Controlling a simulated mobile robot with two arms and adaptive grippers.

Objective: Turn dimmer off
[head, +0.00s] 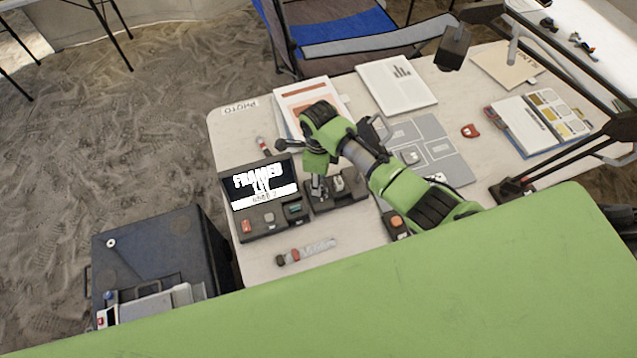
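My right arm reaches in from the right over the table. Its gripper (319,192) points down at a dark control box (349,196) with small light-coloured parts on top. The fingertips are small and partly merged with the box, so I cannot tell whether they touch it or are open. Beside the box on its left is a dark console (273,228) with a lit screen (262,182) reading "FRAMED" and red, grey and green buttons. Another small dark box with an orange button (396,221) is partly hidden by my arm. I cannot tell which control is the dimmer. My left gripper is not in view.
The white table (228,132) also holds a grey gridded mat (447,160), papers (396,86), a red item (470,131) and a scale bar (306,252). A dark lamp (453,47) overhangs the right side. A dark case (150,245) stands at lower left; a blue chair (340,25) is behind.

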